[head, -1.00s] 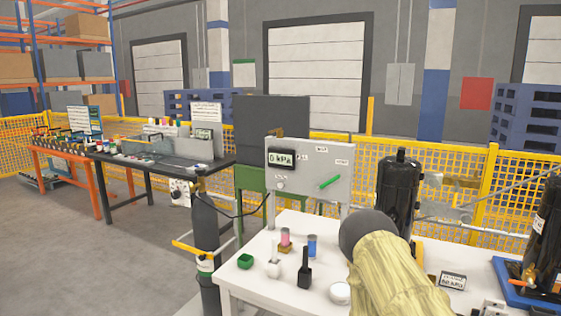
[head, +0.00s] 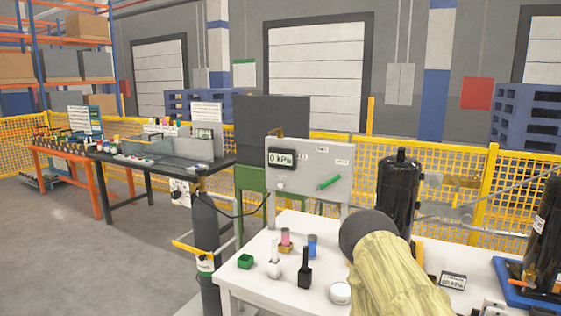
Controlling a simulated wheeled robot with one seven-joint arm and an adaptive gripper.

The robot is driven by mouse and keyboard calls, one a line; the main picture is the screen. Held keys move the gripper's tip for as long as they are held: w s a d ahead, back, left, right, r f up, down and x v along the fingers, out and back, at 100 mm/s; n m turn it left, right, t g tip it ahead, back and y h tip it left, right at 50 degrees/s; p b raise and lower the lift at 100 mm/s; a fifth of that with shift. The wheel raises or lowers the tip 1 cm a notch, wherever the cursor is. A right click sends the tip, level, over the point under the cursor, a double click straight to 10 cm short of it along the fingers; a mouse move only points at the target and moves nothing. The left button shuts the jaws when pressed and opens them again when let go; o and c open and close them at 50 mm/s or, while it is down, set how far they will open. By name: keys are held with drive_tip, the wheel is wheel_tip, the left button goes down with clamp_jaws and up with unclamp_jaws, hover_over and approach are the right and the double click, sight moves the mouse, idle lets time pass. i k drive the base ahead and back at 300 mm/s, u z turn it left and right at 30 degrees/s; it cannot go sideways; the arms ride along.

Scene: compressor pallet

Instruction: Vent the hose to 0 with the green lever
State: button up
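The green lever (head: 328,183) is on the front of a grey panel (head: 338,160) standing at the back of the white table, and it lies slanted, its right end higher. The panel's display (head: 281,158) reads 0 kPa. A dark hose (head: 245,211) curves from the grey cylinder toward the panel; its end is hard to make out. My arm, in a yellowish sleeve with a dark rounded end, rises in front of the table at the lower right. My gripper's fingers cannot be made out.
A black compressor (head: 398,190) stands right of the panel. A grey cylinder (head: 206,230) stands left of the table. Yellow mesh fencing (head: 460,215) runs behind.

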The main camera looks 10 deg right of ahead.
sight(335, 178)
drive_tip(key=z, duration=0.55)
drive_tip(key=k, duration=0.6)
drive_tip(key=z, duration=0.75)
drive_tip(key=i, duration=0.9)
drive_tip(key=u, duration=0.9)
drive_tip(key=i, duration=0.8)
drive_tip(key=u, duration=0.9)
